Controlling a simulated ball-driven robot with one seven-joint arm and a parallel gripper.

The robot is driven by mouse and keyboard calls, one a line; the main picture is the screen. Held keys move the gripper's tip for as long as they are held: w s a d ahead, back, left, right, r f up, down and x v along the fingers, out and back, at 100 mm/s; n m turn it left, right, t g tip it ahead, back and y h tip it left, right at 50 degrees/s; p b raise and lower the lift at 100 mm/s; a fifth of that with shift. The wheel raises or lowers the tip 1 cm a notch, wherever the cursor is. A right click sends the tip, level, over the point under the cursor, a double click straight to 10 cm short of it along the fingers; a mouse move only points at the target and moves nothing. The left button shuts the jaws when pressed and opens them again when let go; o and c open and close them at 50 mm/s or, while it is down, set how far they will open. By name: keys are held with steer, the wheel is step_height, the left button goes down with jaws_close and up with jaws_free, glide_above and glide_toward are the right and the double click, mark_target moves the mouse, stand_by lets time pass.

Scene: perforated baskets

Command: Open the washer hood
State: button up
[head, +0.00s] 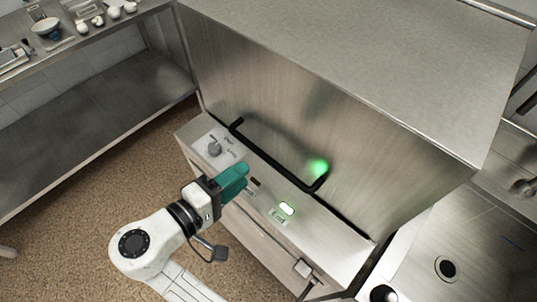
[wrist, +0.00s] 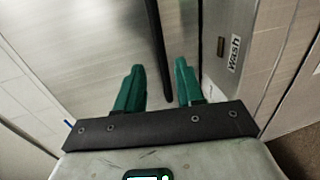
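The washer hood (head: 335,112) is a large brushed-steel box, and it sits down on the washer's front panel. A black bar handle (head: 275,160) runs along the lower part of its front face. My gripper (head: 243,172), with teal fingers, is in front of the handle, close to the control panel. In the wrist view the two fingers (wrist: 159,66) are apart with nothing held. The black handle (wrist: 157,42) shows between them in the picture; whether it lies within their reach in depth I cannot tell.
A steel shelf table (head: 90,110) with small dishes stands at the left. A sink counter (head: 475,235) is at the right. Brown floor (head: 90,235) is clear at the lower left.

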mark_target(266, 156)
steer(key=p+x, duration=0.1)
steer(key=x, duration=0.8)
steer(key=shift+f, duration=0.1)
jaws_close()
stand_by(0.4)
